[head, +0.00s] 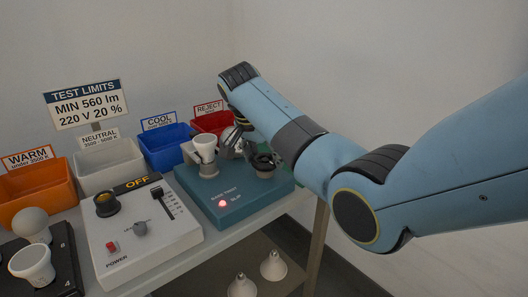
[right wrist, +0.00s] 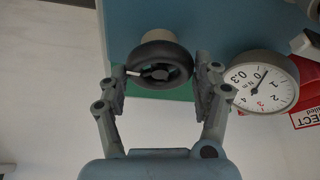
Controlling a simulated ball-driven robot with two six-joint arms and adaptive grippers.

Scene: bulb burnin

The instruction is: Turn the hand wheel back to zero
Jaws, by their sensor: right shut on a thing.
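The black hand wheel (head: 264,162) sits at the right end of the teal test box (head: 215,186) in the head view. In the right wrist view the hand wheel (right wrist: 160,64) lies between the two fingers of my right gripper (right wrist: 160,82), which is shut on its rim. A round white dial (right wrist: 266,82) marked 0.3 N·m stands beside the wheel. Its dark needle points near the low numbers, between about 0 and 1. In the head view my right gripper (head: 246,130) is small and partly hidden by its own arm. My left gripper is out of view.
A white bulb (head: 204,146) stands on the teal box, whose red lamp (head: 222,204) is lit. A grey power unit (head: 140,230) showing OFF stands left of it. Orange (head: 36,190), white (head: 108,168), blue (head: 166,146) and red (head: 212,122) bins line the back.

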